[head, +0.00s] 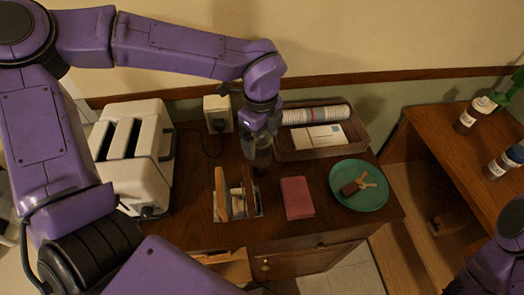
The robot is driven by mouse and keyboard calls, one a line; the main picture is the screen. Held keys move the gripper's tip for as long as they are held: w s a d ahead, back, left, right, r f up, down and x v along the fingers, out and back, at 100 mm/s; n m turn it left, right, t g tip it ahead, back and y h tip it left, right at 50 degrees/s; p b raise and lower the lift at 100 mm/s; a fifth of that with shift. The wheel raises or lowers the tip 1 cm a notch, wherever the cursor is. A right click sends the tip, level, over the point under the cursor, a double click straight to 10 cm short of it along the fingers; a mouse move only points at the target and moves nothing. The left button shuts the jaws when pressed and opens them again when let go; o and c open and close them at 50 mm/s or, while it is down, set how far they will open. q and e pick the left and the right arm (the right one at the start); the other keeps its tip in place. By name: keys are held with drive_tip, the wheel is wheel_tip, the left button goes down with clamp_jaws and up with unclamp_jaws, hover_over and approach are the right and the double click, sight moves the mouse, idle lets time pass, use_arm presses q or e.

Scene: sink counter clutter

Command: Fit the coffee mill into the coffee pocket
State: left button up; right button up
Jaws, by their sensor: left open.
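My left gripper (262,138) points down over the middle of the wooden counter, between the white power box and the wicker basket; its jaws are open. A dark, partly see-through cylinder (262,156), which may be the coffee mill, stands right under it, its top hidden by the gripper. I cannot tell whether the fingers touch it. Just in front is a small organizer (259,212) with upright wooden boards and pale items in its slots. I cannot make out which place is the coffee pocket. My right gripper is out of view; only part of its arm shows at lower right.
A white toaster (160,170) stands at left. The basket (360,140) holds a stack of cups (316,115) and a white box (318,136). A red block (297,197) and a green plate (374,202) with keys lie at right. Bottles stand on the far-right counter (450,140).

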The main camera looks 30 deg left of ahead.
use_arm(q)
wheel_tip(320, 180, down, 2)
drive_tip(key=shift+w+f, duration=0.1)
drive_tip(key=shift+f, duration=0.15)
drive_tip(key=shift+r, duration=0.1)
drive_tip(key=c, duration=1.5)
